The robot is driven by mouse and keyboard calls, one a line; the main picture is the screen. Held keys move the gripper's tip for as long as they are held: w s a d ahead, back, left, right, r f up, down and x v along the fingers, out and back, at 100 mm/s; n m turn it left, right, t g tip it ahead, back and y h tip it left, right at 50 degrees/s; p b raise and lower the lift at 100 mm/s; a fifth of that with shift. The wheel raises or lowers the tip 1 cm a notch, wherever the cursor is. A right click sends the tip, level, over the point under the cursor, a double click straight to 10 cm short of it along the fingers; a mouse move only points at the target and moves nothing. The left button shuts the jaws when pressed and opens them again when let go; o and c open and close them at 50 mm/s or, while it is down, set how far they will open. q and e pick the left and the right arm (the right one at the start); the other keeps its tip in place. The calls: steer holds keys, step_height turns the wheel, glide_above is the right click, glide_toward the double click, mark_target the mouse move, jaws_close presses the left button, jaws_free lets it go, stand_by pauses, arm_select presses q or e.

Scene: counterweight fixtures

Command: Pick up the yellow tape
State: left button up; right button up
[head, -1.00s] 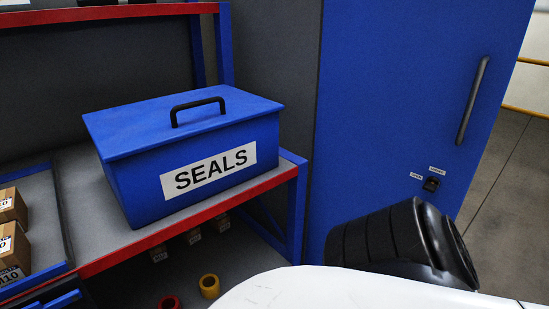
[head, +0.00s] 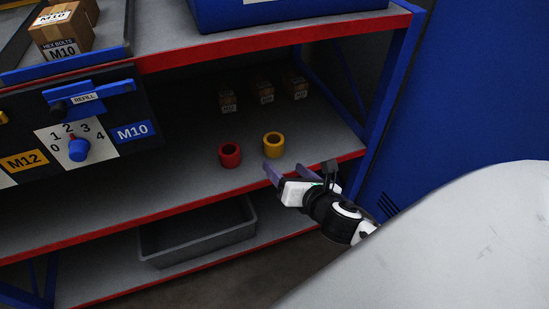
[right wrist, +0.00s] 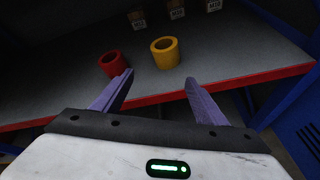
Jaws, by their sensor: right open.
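The yellow tape (head: 273,145) is a short roll standing on the grey middle shelf, near its red front edge. It also shows in the right wrist view (right wrist: 165,53), ahead of the gap between my fingers. My right gripper (head: 275,173) is open and empty in front of the shelf edge, close to the tape but apart from it. Its two purple fingers show in the right wrist view (right wrist: 160,88). My left gripper is in neither current view.
A red tape roll (head: 230,154) stands just left of the yellow one. Several small boxes (head: 264,91) stand farther back on the shelf. A blue post (head: 385,105) bounds the right side. A grey bin (head: 197,232) sits on the shelf below.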

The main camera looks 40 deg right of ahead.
mark_target(272, 136)
steer(key=w+d+n, duration=0.1)
steer(key=w, duration=0.1)
steer(key=w+d+n+b, duration=0.1)
steer(key=w+n, duration=0.1)
steer(key=w+d+n+t+h+b, duration=0.1)
steer(key=w, duration=0.1)
steer(key=shift+d+r, duration=0.1)
steer(key=shift+r, duration=0.2)
steer(key=shift+w+d+f+b, duration=0.15)
steer(key=shift+w+b, duration=0.25)
steer(key=shift+w, duration=0.2)
steer(key=b+x, duration=0.2)
steer(key=x, duration=0.2)
steer(key=shift+w+f, duration=0.15)
steer(key=shift+w, duration=0.3)
arm_select(q)
steer(key=shift+m+g+h, duration=0.3)
steer(key=f, duration=0.1)
steer(key=d+f, duration=0.1)
steer(key=w+d+f, duration=0.1)
steer(key=shift+w+f, duration=0.1)
steer(key=shift+f, duration=0.2)
arm_select(e)
steer(key=c, duration=1.2)
